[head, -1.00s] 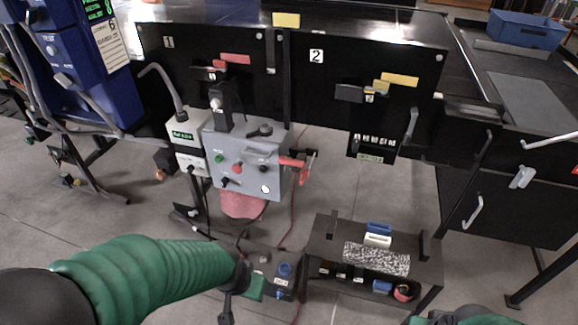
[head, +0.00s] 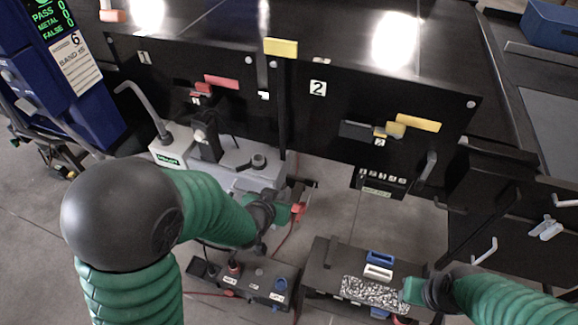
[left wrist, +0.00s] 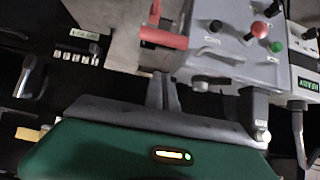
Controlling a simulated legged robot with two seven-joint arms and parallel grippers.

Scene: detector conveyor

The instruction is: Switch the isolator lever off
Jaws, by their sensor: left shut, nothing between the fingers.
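The isolator lever is a red handle (left wrist: 163,38) on the side of the grey control box (left wrist: 225,65) in the left wrist view. In the head view only a bit of red lever (head: 298,209) shows at the box's right side, partly behind my left gripper. My left gripper (head: 290,212) is shut and empty, close beside the lever. In the left wrist view its closed fingers (left wrist: 164,85) point toward the lever with a small gap visible. I cannot tell if they touch. My right gripper (head: 408,291) is beside a speckled block (head: 370,292); its jaws are unclear.
A low black bench (head: 318,275) carries the speckled block and blue and white pieces. A dark pedal box (head: 250,278) sits on the floor to its left. Black conveyor panels (head: 340,100) stand behind. A blue cabinet (head: 85,75) is at the left.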

